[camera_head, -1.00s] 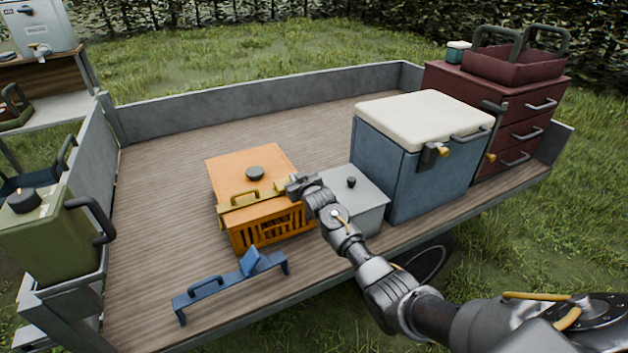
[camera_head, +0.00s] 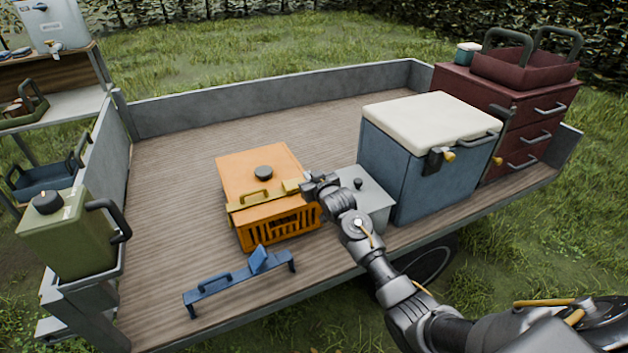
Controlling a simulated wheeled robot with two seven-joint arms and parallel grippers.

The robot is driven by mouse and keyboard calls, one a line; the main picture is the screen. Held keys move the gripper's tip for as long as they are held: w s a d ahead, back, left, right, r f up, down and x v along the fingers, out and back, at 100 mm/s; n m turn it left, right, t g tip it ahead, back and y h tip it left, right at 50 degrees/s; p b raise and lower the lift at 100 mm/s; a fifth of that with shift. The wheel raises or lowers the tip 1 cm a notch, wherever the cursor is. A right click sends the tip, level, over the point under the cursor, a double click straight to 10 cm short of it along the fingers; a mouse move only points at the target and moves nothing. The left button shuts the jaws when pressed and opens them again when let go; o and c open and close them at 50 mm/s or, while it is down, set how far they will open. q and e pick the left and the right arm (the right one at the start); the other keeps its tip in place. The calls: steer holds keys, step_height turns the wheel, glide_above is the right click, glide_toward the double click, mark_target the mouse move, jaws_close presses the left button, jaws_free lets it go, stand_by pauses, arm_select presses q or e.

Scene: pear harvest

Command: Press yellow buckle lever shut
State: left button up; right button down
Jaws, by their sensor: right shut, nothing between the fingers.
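An orange slatted crate (camera_head: 236,172) with a dark round knob on its lid sits on the trailer bed. A yellow strap (camera_head: 248,208) runs along its front top edge, and a yellow buckle lever (camera_head: 292,187) shows at the strap's right end. My right gripper (camera_head: 306,184) is shut and empty at the right end of the lever. I cannot tell if it touches the lever, or whether the lever lies fully flat, as the fingers partly cover that end. My left gripper is out of view.
A grey lidded box (camera_head: 376,202) stands just right of the crate, partly behind my right arm. A blue cooler (camera_head: 385,165) and red drawers (camera_head: 540,120) stand farther right. A blue handled bar (camera_head: 225,284) lies in front. The bed (camera_head: 170,170) is clear to the left and behind.

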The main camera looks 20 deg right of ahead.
steer(key=v, duration=0.3)
steer(key=shift+s+r, duration=0.1)
steer(key=shift+s, duration=0.25)
